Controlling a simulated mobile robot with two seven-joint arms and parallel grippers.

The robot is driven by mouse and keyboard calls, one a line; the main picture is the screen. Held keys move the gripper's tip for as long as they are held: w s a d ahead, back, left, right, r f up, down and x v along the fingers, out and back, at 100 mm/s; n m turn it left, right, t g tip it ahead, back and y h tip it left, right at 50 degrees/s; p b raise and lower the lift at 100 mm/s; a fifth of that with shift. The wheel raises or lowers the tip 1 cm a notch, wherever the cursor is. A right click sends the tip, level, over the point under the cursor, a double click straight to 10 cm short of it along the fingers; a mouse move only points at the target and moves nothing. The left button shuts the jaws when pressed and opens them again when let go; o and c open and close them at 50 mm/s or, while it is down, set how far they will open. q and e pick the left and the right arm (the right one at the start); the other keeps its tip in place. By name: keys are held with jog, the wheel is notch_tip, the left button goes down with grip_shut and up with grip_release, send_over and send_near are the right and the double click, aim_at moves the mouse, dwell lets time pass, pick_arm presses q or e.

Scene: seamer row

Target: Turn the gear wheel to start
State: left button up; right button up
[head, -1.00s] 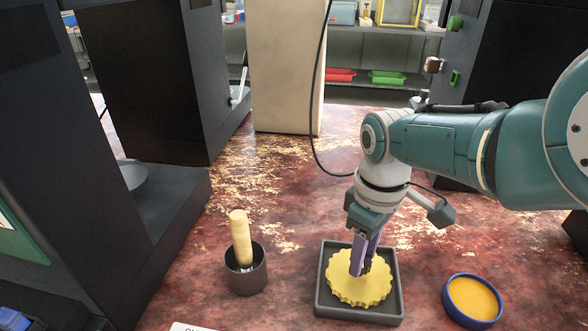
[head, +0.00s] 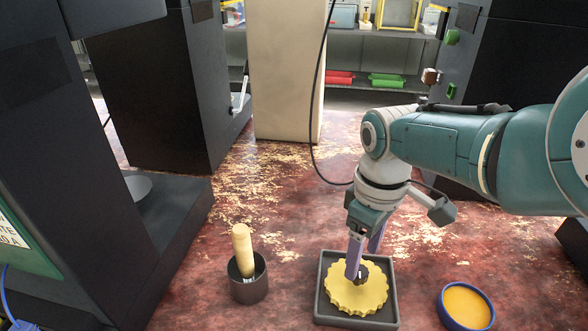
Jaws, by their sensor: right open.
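The yellow gear wheel (head: 357,297) lies flat in a square dark grey tray (head: 321,302) at the lower middle of the head view. A small dark hub (head: 364,275) shows near its centre. My right gripper (head: 363,267) points down over the wheel from above, its purple fingers spread apart. One finger is in front of the hub and the other is behind it to the right. I cannot tell whether the fingers touch the wheel or the hub. My left gripper is not in view.
A dark cup (head: 249,287) holding a wooden-handled tool (head: 242,247) stands left of the tray. A blue round dish with orange contents (head: 465,307) is to its right. Dark machines (head: 160,90) stand at the left. A cable hangs behind my right arm.

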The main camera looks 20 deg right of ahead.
aim_at(361, 271)
pick_arm(q)
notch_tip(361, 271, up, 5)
jog(key=p, duration=0.4)
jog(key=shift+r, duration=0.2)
pick_arm(e)
notch_tip(361, 271, up, 7)
jog(key=shift+f, duration=0.15)
jog(key=shift+s, duration=0.1)
